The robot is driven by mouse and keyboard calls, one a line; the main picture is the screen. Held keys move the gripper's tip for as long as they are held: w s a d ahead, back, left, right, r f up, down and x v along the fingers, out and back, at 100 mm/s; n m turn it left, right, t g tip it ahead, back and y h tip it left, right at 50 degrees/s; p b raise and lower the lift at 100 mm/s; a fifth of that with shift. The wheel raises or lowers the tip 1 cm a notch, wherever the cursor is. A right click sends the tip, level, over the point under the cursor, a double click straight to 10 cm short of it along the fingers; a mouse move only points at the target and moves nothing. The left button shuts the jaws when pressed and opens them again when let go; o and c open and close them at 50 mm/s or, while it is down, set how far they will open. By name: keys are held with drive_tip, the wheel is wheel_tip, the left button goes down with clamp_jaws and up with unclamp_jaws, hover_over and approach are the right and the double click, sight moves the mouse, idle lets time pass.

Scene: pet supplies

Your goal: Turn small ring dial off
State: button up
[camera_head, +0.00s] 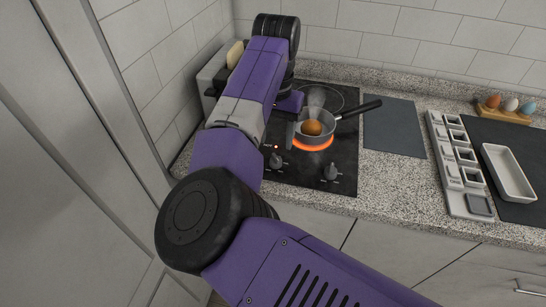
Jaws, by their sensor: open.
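The black cooktop (348,158) has a glowing orange small front ring (313,147) under a grey saucepan (318,132). The saucepan holds a round orange-brown item (312,128). Two grey dials stand on the cooktop's front strip: a left dial (275,160) and a right dial (331,171). I cannot tell from the markings which serves the small ring. A small red light (276,147) shows just above the left dial. My gripper (291,134) is open, partly hidden by my arm, above the cooktop beside the pan's left side and behind the left dial.
A larger dark ring (322,96) lies at the back of the cooktop. The pan handle (358,110) points right over a dark board (393,125). A toaster with bread (234,54) stands at the left wall. A divided tray (458,170) and white dish (508,172) lie right.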

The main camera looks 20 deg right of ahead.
sight(276, 157)
wheel_tip(276, 157, down, 8)
drive_tip(key=shift+r+p, duration=0.25)
drive_tip(key=shift+p, duration=0.15)
drive_tip(key=shift+c, duration=0.4)
clamp_jaws()
